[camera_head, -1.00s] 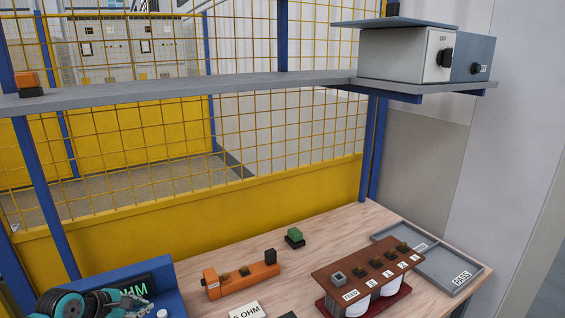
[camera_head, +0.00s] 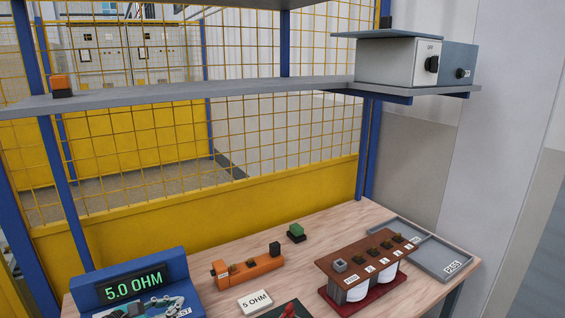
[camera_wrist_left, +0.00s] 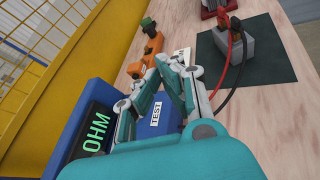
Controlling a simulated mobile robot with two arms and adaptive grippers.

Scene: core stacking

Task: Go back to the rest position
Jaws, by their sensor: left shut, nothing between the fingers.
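My left gripper (camera_head: 160,305) shows at the bottom left of the head view, in front of the blue meter (camera_head: 177,268). Only its grey and teal finger parts show there. In the left wrist view the gripper (camera_wrist_left: 170,70) is shut and empty, its fingers together above the table. The meter's face (camera_wrist_left: 97,130) lies left of the fingers in that view. The meter display (camera_head: 135,285) reads 5.0 OHM. My right gripper is in neither view.
An orange fixture (camera_head: 250,269), a green-topped block (camera_head: 296,232) and a 5 OHM card (camera_head: 255,302) are on the table. A brown rack (camera_head: 365,264) and a grey tray (camera_head: 430,262) stand right. A grey block (camera_wrist_left: 238,45) with red and black leads sits on a dark mat (camera_wrist_left: 277,70).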

